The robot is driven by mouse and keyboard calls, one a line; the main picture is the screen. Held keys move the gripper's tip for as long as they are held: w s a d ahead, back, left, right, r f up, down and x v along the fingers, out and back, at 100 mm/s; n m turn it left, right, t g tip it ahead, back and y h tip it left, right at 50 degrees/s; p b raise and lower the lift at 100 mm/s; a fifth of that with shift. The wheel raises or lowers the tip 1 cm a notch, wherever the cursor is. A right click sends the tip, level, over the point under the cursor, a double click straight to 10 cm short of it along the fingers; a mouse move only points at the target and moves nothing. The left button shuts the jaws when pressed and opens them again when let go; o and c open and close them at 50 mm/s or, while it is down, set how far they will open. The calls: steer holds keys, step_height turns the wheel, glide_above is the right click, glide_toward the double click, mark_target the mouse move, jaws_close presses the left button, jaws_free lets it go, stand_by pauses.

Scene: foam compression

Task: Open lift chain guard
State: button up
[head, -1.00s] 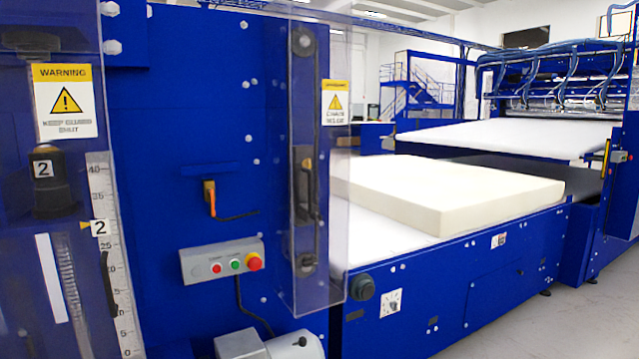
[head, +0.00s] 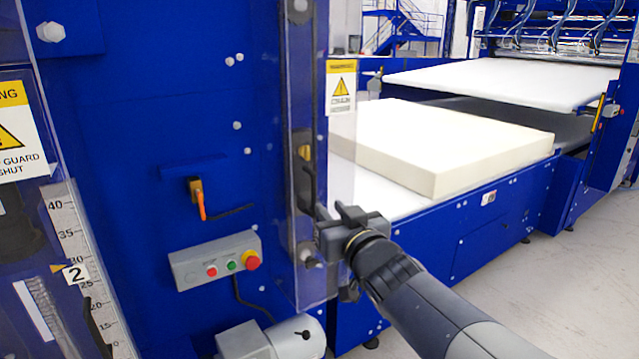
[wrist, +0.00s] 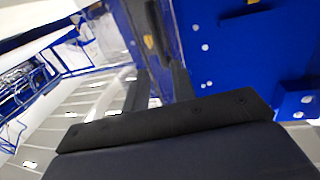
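The lift chain guard (head: 340,140) is a clear panel with a yellow warning label (head: 341,88). It stands over the dark vertical chain on the blue machine frame, and its edge and lower part look closed against the frame. A dark upright handle (head: 308,190) shows on it, partly hidden by my gripper. My gripper (head: 328,225) is at the guard's lower part, close beside the handle; contact cannot be told. Its finger gap is not clear.
A grey button box (head: 215,262) and an orange-handled switch (head: 198,198) are on the blue panel to the left. A foam block (head: 450,150) lies on the white conveyor at right. Another clear guard (head: 40,130) is at far left. Open floor lies at right.

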mark_target(315, 193)
steer(key=p+x, duration=0.1)
steer(key=x, duration=0.9)
steer(key=shift+f+p, duration=0.15)
steer(key=shift+p, duration=0.2)
steer(key=shift+c, duration=0.6)
jaws_close()
